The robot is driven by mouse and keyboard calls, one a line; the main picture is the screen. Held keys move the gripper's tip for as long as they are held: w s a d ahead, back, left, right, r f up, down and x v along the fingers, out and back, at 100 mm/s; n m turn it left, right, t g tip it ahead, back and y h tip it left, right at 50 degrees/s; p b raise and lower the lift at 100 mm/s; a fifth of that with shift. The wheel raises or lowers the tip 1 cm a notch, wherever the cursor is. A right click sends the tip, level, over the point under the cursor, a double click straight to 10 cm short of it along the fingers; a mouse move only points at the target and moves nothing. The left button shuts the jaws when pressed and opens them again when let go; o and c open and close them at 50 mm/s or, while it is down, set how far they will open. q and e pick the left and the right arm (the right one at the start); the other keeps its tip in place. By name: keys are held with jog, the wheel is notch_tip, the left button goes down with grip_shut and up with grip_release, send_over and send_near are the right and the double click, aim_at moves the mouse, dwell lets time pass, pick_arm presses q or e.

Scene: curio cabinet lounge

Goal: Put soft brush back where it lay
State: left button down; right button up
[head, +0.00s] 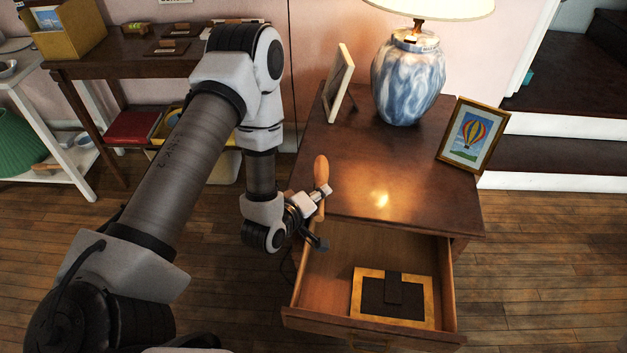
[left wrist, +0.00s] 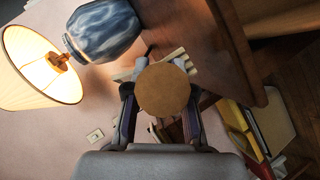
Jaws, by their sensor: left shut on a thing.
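The soft brush (head: 321,172) shows as an orange-brown wooden handle, roughly upright. My left gripper (head: 318,196) is shut on it, above the left side of the open drawer (head: 340,240) and by the front left edge of the cabinet top. In the left wrist view the round end of the brush (left wrist: 162,89) faces the camera between the fingers of the left gripper (left wrist: 160,120). I cannot make out the bristles. My right gripper is in neither view.
A gold-edged frame (head: 424,302) with a dark back lies in the drawer; bare drawer floor surrounds it. On the cabinet top (head: 400,185) stand a blue-and-white lamp (head: 408,82), a tilted pale frame (head: 338,85) and a balloon picture (head: 472,135). The front middle of the top is clear.

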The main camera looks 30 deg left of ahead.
aim_at(315, 176)
pick_arm(q)
jog(key=w+a, duration=0.4)
jog(key=w, duration=0.1)
jog(key=shift+a+f, duration=0.2)
jog(key=shift+f, duration=0.05)
jog(key=shift+w+a+f, duration=0.2)
jog(key=shift+f, duration=1.65)
jog(key=shift+f+b, duration=0.1)
jog(key=shift+b, duration=0.3)
jog(key=c, duration=1)
grip_release()
jog(key=shift+s+r, duration=0.15)
jog(key=shift+r, duration=0.1)
jog(key=p+v, duration=0.2)
jog(key=v, duration=0.9)
jog(key=shift+s+r, duration=0.15)
jog(key=shift+s, duration=0.2)
